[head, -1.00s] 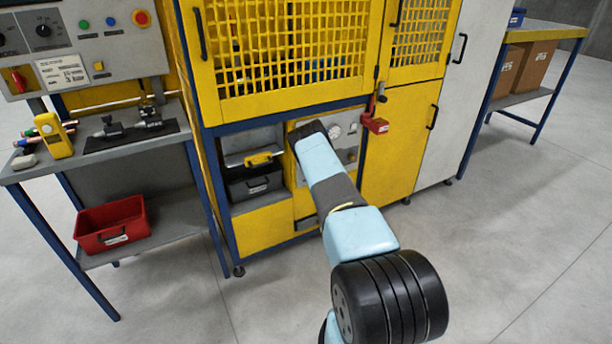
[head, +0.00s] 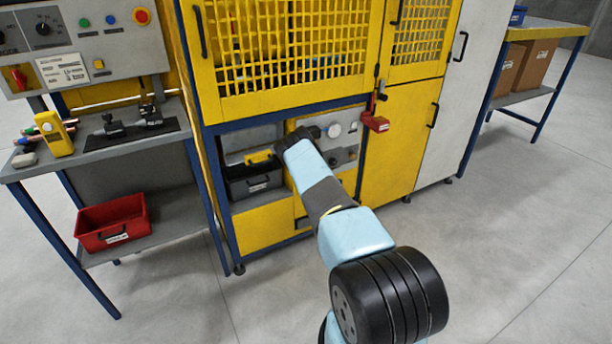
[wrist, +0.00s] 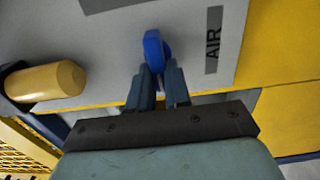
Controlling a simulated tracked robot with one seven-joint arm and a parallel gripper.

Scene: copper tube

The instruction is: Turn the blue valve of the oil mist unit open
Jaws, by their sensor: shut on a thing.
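The blue valve handle (wrist: 153,48) stands out from a grey panel in the wrist view, just left of a label reading AIR (wrist: 214,38). My gripper (wrist: 157,72) is shut on the blue handle, with a finger on either side of its near end. The handle's far end shows beyond the fingertips. In the head view my arm reaches the grey panel (head: 346,155) in the lower bay of the yellow cabinet, and the handle and fingers are hidden there. A yellow-amber cylinder (wrist: 46,81) with a dark end sits left of the handle in the wrist view.
A round gauge (head: 334,130) is on the panel beside my wrist. A black box (head: 252,182) stands in the bay to the left. A red lock-like piece (head: 376,124) juts out at the right. A workbench (head: 95,160) stands left; the front floor is open.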

